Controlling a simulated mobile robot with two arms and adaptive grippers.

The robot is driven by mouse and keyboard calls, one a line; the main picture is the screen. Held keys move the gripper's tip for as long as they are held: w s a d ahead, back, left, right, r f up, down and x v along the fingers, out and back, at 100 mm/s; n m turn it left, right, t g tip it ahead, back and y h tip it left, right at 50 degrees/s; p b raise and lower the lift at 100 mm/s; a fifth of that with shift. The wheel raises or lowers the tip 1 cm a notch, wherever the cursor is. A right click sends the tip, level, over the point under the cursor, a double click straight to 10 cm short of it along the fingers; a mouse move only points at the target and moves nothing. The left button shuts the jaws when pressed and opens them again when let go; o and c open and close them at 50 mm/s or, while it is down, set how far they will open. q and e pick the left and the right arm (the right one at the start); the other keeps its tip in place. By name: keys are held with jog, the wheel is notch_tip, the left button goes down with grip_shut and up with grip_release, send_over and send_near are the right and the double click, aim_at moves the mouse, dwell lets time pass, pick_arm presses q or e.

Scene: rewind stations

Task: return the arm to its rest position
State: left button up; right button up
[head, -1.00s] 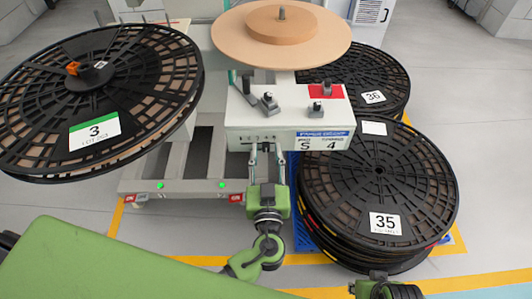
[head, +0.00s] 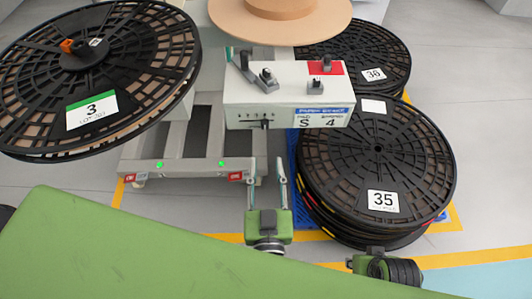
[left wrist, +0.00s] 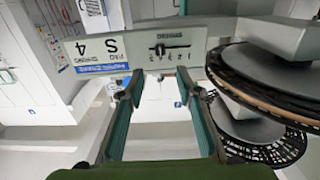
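My left gripper (head: 266,168) is open and empty, fingers apart, just below the control box (head: 243,116) in the head view. In the left wrist view the left gripper (left wrist: 164,87) shows two parted green fingers with nothing between them. The control box (left wrist: 195,37) appears upside down beyond them, with its small slider and the S 4 label. The fingers appear apart from the box. A green and black part of mine (head: 385,268) shows at the bottom right of the head view, but no right gripper fingers are seen.
A large black reel labelled 3 (head: 130,68) hangs at the left. Black reels labelled 35 (head: 420,165) and 36 (head: 390,50) are at the right. A tan disc (head: 325,22) sits behind the box. Yellow floor lines (head: 460,257) run in front.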

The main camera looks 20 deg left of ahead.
pick_arm(q)
jog(key=shift+s, duration=0.3)
dwell(0.4)
